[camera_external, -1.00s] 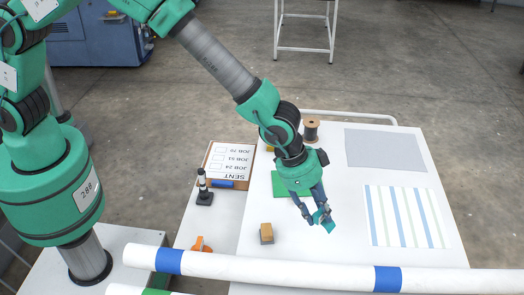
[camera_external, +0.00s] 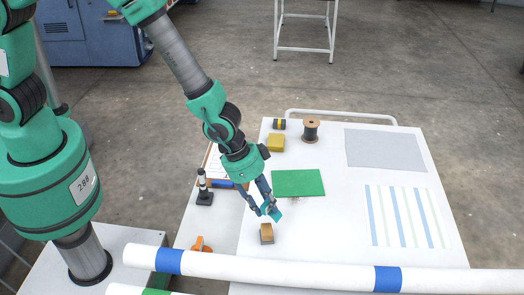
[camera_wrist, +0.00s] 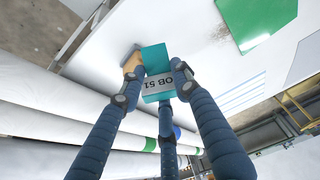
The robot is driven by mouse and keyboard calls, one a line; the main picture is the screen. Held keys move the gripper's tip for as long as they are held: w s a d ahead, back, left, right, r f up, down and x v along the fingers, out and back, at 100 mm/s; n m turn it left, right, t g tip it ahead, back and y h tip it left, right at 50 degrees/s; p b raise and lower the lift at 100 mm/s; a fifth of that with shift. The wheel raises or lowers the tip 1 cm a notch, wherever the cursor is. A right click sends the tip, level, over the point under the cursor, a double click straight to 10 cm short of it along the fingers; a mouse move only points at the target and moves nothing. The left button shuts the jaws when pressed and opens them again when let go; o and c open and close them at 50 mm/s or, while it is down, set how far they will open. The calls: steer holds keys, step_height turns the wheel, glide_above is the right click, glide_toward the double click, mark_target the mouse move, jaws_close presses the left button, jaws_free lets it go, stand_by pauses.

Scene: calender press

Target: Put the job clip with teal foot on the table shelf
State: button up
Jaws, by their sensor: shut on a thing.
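My gripper (camera_external: 268,211) is shut on the job clip, which has a teal foot (camera_external: 277,215) and a grey label. In the wrist view the clip (camera_wrist: 157,80) sits between the fingertips, its label reading "OB 51" upside down. In the external view the clip is just above and right of a tan block with a grey base (camera_external: 267,234); I cannot tell its exact height over the white table (camera_external: 335,220). A white strip (camera_external: 220,228) runs along the table's left side; I cannot tell whether it is the shelf.
A black stamp-like thing (camera_external: 204,190) and an orange thing (camera_external: 200,245) stand at the left. A green sheet (camera_external: 298,183) lies behind my gripper. A yellow block (camera_external: 276,142) and a spool (camera_external: 311,130) are at the back. A long white roll (camera_external: 320,277) crosses the front.

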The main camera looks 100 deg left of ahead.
steer(key=s+a+f+n, duration=0.1)
steer(key=s+f, duration=0.3)
steer(key=s, duration=0.8)
steer(key=s+a+f+n, duration=0.2)
steer(key=s+a+f, duration=0.2)
steer(key=s, duration=0.8)
steer(key=s+a+f+n+y+b, duration=0.1)
steer(key=s+f, duration=0.4)
steer(key=s, duration=0.8)
steer(key=shift+a+f+n+g, duration=0.2)
steer(key=shift+a+n+g, duration=0.2)
steer(key=shift+a+n, duration=0.3)
steer(key=b, duration=0.2)
glide_toward(211, 224)
steer(key=shift+w+a+f, duration=0.1)
steer(key=shift+a+f, duration=0.05)
steer(key=shift+f, duration=0.2)
steer(key=shift+w, duration=0.1)
steer(key=shift+w+f, duration=0.1)
steer(key=shift+w, duration=0.25)
steer(key=shift+w+f+b, duration=0.2)
steer(key=shift+f+b, duration=0.6)
steer(key=shift+f, duration=0.95)
